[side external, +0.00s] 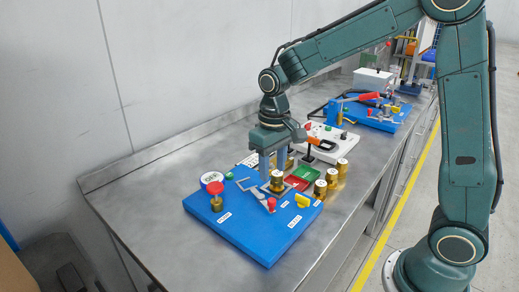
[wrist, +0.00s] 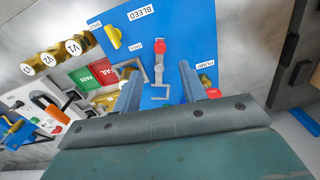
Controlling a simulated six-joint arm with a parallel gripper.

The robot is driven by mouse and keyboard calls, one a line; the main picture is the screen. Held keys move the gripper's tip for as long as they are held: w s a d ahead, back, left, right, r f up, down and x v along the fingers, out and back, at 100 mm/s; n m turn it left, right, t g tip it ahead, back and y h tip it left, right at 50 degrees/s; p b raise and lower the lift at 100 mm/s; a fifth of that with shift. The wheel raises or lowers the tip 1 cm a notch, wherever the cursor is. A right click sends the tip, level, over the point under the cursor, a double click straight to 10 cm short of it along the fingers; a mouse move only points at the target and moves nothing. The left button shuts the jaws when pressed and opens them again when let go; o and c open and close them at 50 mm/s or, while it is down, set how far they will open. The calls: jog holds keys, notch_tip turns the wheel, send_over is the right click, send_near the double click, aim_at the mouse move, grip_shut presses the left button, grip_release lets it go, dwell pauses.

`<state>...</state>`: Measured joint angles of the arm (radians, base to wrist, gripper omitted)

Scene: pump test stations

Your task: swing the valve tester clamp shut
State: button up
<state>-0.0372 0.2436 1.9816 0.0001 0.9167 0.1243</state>
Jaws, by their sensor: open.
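The nearest blue station board (side external: 250,238) carries a grey swing lever with a red tip (side external: 270,204), which looks like the clamp. In the wrist view the red-tipped lever (wrist: 160,48) lies flat over the board, beside a grey angular bracket (wrist: 157,92). A brass valve (side external: 277,182) stands upright on the board, just below my gripper in the side view. My gripper (side external: 274,166) points down, open, its fingers apart above the board. In the wrist view my gripper (wrist: 160,70) has the lever between and beyond its fingertips; I cannot tell whether it touches anything.
A red knob (side external: 215,188), a round gauge (side external: 211,178) and a yellow handle (side external: 302,200) stand on the board. A white station (side external: 335,138) is farther back. The bench front-left is bare.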

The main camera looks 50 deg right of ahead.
aim_at(272, 200)
notch_tip(272, 200, down, 9)
jog(key=shift+f, duration=0.2)
dwell(0.3)
jog(key=shift+c, duration=0.2)
grip_shut()
